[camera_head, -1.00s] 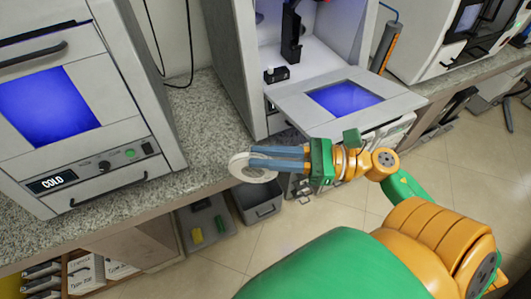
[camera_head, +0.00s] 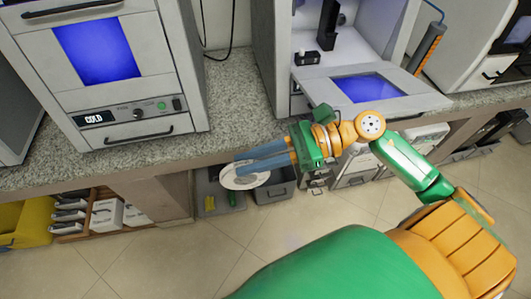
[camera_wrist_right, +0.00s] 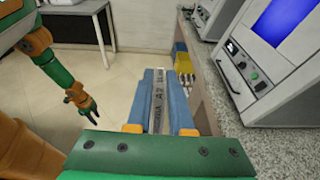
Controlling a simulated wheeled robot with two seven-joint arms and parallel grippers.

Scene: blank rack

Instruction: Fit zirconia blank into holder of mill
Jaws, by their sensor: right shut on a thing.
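The zirconia blank, a white disc (camera_head: 240,182), is held in my right gripper (camera_head: 262,162), out in front of the counter edge and above the floor. In the right wrist view its lettered edge (camera_wrist_right: 158,100) shows between the two blue fingers. The mill (camera_head: 370,42) stands open on the counter, its door (camera_head: 425,97) with a blue window folded down. A black upright part (camera_head: 328,28) shows inside it; I cannot tell if this is the holder. My left gripper (camera_wrist_right: 80,105) hangs away from the blank in the wrist view, its opening unclear.
A furnace (camera_head: 155,75) marked COLD stands on the granite counter (camera_head: 238,88) left of the mill. A small black box with a white knob (camera_head: 307,57) sits at the mill's left edge. Grey bins (camera_head: 275,187) and a yellow bin (camera_head: 30,220) are below. Floor in front is clear.

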